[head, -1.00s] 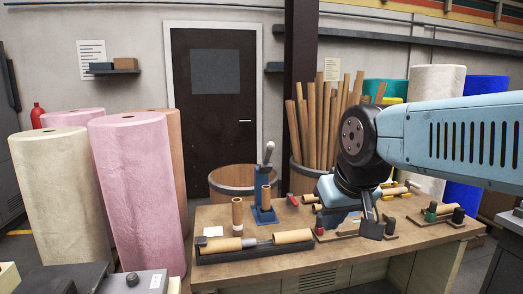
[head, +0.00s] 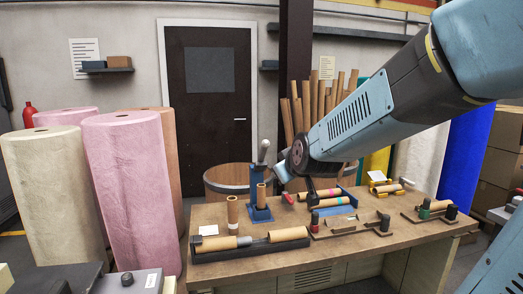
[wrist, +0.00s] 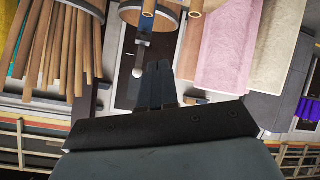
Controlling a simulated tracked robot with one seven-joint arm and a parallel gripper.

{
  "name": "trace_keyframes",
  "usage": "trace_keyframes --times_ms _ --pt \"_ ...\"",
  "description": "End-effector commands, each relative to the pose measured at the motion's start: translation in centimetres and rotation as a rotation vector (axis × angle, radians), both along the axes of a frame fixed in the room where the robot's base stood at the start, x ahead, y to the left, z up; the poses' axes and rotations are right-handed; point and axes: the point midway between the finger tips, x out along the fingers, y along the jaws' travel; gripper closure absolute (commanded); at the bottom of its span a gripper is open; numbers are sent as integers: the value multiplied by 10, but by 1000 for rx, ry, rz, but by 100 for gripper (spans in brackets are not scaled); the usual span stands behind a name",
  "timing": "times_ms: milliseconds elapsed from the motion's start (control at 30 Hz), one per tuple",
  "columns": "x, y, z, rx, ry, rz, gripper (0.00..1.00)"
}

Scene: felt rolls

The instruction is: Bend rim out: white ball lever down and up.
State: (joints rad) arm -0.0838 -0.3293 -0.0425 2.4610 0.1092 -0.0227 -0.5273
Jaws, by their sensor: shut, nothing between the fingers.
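A blue press (head: 261,213) stands at the back left of the bench, with a cardboard tube (head: 261,193) upright on it. Its lever with the white ball (head: 264,144) points up at the top of the column. In the wrist view, the white ball (wrist: 138,73) is just left of my gripper's fingertips (wrist: 159,67), with a visible gap. My gripper is shut and empty. In the head view, my arm largely hides the gripper. The press (wrist: 145,27) and its tube (wrist: 148,9) also show at the top of the wrist view.
A second upright tube (head: 232,212) stands left of the press. A dark tray with tubes (head: 215,252) lies in front. Fixtures with knobs (head: 347,229) are to the right. A wooden tub (head: 227,184) stands behind the bench.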

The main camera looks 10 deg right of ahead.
Motion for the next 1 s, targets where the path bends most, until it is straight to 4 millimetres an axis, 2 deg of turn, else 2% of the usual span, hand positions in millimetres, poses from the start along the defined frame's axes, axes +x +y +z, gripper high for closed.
trace_keyframes --times_ms 33,200,500,733,1000 --pt "18 1 -4 -33 -40 14 100" --pt "68 3 -10 -170 -210 43 100" --pt "130 1 -26 -469 -483 25 100" --pt "153 0 -45 -743 -663 -39 100" --pt "154 4 -68 -1051 -822 -137 100"
